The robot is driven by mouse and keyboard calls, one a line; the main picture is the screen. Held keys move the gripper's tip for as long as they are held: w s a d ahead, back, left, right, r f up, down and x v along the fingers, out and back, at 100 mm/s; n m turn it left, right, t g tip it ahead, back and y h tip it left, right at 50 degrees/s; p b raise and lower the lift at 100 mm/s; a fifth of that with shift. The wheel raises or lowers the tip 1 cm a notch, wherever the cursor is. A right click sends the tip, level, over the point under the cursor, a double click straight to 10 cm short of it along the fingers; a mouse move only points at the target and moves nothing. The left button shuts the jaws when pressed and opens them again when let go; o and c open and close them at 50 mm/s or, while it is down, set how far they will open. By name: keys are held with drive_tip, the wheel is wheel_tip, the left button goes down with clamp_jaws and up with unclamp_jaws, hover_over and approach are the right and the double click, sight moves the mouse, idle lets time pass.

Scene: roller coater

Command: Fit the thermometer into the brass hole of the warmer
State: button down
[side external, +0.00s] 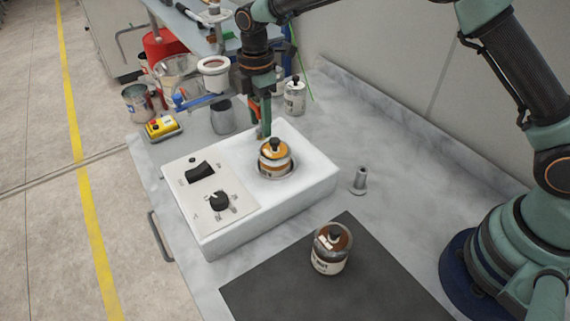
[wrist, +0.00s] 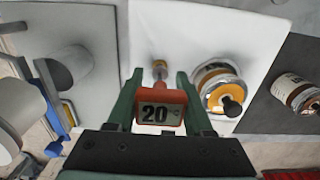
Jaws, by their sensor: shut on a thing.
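The thermometer (wrist: 160,110) has an orange body with a display reading 20. My gripper (wrist: 160,92) is shut on that body, one green finger on each side. In the side view my gripper (side external: 261,110) points down at the back edge of the white warmer (side external: 318,190), behind the can in its well. A short brass-coloured and silver piece (wrist: 159,70) shows just beyond the thermometer in the wrist view. I cannot tell whether it is the probe or the brass hole, nor whether the probe is inside the hole.
A can with a brown top and black knob (side external: 275,157) sits in the warmer's round well, close to my gripper. A similar can (side external: 331,250) stands on the dark mat (side external: 370,290). A grey metal post (side external: 359,181) stands right of the warmer.

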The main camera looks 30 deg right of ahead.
drive_tip(key=shift+f, duration=0.55)
drive_tip(key=shift+c, duration=1)
unclamp_jaws()
